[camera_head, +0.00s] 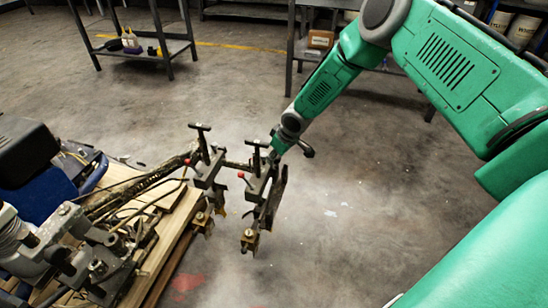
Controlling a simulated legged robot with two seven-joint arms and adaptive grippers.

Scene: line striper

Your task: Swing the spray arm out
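The line striper (38,190) stands at the left, with a black engine, blue body and grey metal parts. Its spray arm (150,180) is a dirty bar with hoses. It reaches out to the right past the machine's edge. Two clamp brackets with T-handles and red-tipped levers hang on it, a nearer-left bracket (208,172) and an outer bracket (258,187). My green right arm comes down from the upper right. Its gripper (284,150) is at the outer bracket's top, apparently touching or overlapping it. Its fingers are small and partly hidden. My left gripper does not show.
Wooden boards (170,235) lie under the machine at the lower left. The concrete floor (370,215) right of the brackets is open. A metal shelf with bottles (130,40) and a bench with a cardboard box (320,39) stand at the back.

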